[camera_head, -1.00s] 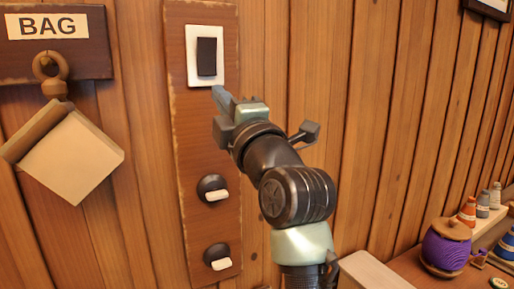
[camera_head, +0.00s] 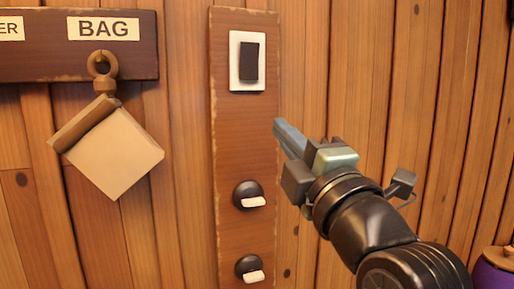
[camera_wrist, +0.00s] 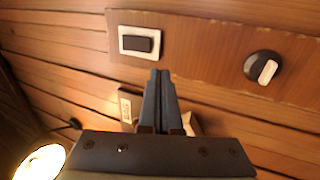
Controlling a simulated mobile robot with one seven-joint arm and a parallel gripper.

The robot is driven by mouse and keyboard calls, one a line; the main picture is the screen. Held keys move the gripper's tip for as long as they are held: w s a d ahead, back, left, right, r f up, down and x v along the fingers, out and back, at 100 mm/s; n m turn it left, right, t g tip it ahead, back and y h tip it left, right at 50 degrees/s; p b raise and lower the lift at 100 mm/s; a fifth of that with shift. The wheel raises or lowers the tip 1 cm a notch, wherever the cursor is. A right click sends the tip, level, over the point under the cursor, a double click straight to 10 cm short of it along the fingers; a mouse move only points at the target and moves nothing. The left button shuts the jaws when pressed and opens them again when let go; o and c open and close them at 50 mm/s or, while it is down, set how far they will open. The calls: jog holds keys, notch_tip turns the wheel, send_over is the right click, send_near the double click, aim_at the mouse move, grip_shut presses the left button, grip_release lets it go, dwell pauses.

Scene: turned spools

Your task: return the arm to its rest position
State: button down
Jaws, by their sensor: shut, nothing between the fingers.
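My gripper (camera_head: 278,124) is in front of the wooden wall, to the right of the vertical switch board (camera_head: 228,130). Its fingers are together with nothing between them. They point up and left and appear apart from the board. In the wrist view the closed fingertips (camera_wrist: 160,75) show below and a little right of the dark rocker switch on its white plate (camera_wrist: 138,42). The same rocker switch (camera_head: 249,61) is at the top of the board in the head view. My arm reaches in from the lower right.
Two round dark knobs with white levers, an upper knob (camera_head: 249,195) and a lower knob (camera_head: 250,268), sit on the board. A tan block-shaped bag (camera_head: 115,155) hangs from a ring under the BAG sign (camera_head: 104,29). A purple spool (camera_head: 492,274) shows at lower right.

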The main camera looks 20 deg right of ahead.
jog(key=s+a+r+m+t, duration=0.2)
jog(key=s+a+r+m, duration=0.1)
jog(key=s+a+m, duration=0.3)
jog(key=s+a+r+m+t, duration=0.3)
jog(key=s+a+m, duration=0.4)
jog(key=a+m, duration=0.3)
jog(key=shift+a+r+m+t+h, duration=0.35)
jog(key=shift+r+m, duration=0.2)
jog(key=shift+m, duration=0.65)
